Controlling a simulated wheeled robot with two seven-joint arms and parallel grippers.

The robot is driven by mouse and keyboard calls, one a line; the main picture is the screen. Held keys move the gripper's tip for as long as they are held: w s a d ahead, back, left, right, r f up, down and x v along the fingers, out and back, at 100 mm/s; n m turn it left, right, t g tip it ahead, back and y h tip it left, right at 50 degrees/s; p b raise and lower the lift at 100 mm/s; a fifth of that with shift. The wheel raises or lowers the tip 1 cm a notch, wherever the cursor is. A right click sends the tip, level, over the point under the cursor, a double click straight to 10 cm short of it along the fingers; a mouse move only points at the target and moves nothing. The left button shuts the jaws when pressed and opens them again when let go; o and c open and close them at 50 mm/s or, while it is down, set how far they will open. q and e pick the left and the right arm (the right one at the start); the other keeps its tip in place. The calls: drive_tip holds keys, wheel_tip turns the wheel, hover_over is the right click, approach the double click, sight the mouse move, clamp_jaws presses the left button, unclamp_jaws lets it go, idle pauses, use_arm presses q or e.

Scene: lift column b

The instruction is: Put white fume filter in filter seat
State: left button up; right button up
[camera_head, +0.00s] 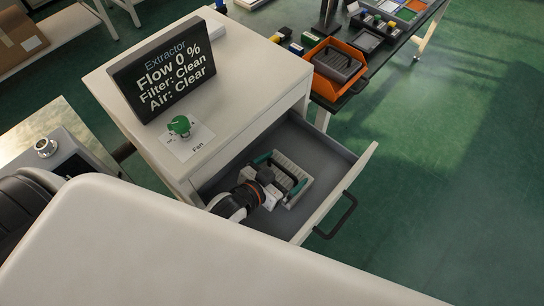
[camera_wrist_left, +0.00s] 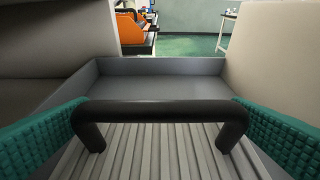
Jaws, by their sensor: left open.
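The white fume filter (camera_head: 291,164) lies in the open drawer, with a ribbed top; its ribs also fill the lower part of the left wrist view (camera_wrist_left: 160,155). A black handle (camera_wrist_left: 158,111) arches over it. My left gripper (camera_head: 281,173) is over the filter inside the drawer. Its teal-padded fingers are apart, one on each side of the handle in the wrist view, with gaps that look small; whether they touch is unclear. My right gripper is not in view.
The drawer (camera_head: 340,184) stands out from a white cabinet (camera_head: 230,60), its walls close around my gripper. On top are a display (camera_head: 160,70) reading "Flow 0 %, Filter: Clean, Air: Clear" and a green fan knob (camera_head: 180,125). An orange bin (camera_head: 352,48) stands on the bench behind.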

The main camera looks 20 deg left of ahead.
use_arm(q)
drive_tip(key=v, duration=1.2)
drive_tip(key=shift+w, duration=0.1)
